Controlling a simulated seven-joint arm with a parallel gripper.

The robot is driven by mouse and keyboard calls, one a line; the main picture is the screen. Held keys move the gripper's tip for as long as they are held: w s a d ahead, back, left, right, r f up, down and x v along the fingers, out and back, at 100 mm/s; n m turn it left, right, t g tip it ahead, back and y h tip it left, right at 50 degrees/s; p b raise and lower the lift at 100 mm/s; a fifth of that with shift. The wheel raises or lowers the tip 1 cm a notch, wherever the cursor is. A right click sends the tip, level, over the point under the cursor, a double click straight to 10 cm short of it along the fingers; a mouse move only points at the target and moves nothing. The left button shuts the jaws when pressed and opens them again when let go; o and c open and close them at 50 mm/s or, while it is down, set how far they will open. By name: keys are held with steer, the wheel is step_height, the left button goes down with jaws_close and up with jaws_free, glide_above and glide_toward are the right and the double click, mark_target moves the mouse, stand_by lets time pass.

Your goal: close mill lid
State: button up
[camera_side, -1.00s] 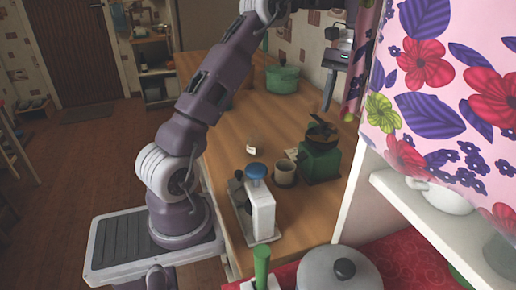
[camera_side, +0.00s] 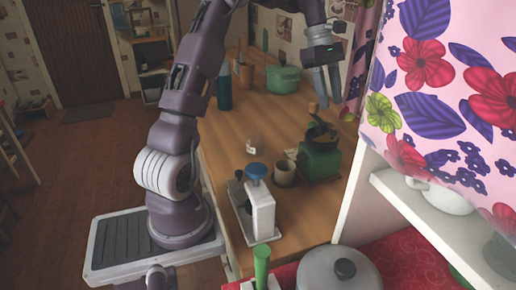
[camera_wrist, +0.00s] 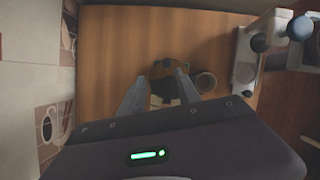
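The mill is a green box (camera_side: 320,162) on the wooden counter in the side view, with a dark, brass-edged top (camera_side: 321,133) and a small orange-brown knob (camera_side: 313,107) above it. The dark top looks tilted, but I cannot make out exactly how the lid stands. In the wrist view the mill's round top (camera_wrist: 165,68) shows just beyond and between my fingertips, partly hidden by them. My gripper (camera_side: 328,103) hangs above and slightly behind the mill, fingers pointing down. Its two fingers (camera_wrist: 160,76) are spread apart with nothing held between them.
A cup (camera_side: 284,173) stands beside the mill, and a small jar (camera_side: 255,145) lies left of it. A white device with a blue knob (camera_side: 257,172) stands nearer the front. A green pot (camera_side: 282,79) is at the back. The counter's middle is clear.

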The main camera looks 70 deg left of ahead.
steer(key=s+d+r+m+t+y, duration=0.1)
steer(key=s+d+r+t+y, duration=0.2)
steer(key=s, duration=0.4)
steer(key=s+d+r+m+y, duration=0.1)
steer(key=s+r+m+y, duration=0.1)
steer(key=s+r+y, duration=0.4)
steer(key=d+f+m+h, duration=0.3)
steer(key=d+m+h, duration=0.1)
steer(key=d+m, duration=0.4)
steer(key=s+d+f+m, duration=0.2)
steer(key=s+d+m, duration=0.1)
steer(key=s+m, duration=0.2)
steer(key=s+d+f+m+t, duration=0.1)
steer(key=s+d+m, duration=0.3)
steer(key=s, duration=0.4)
steer(key=shift+s+d+f+m+h, duration=0.2)
steer(key=shift+f+m+h, duration=0.25)
steer(key=shift+m, duration=0.35)
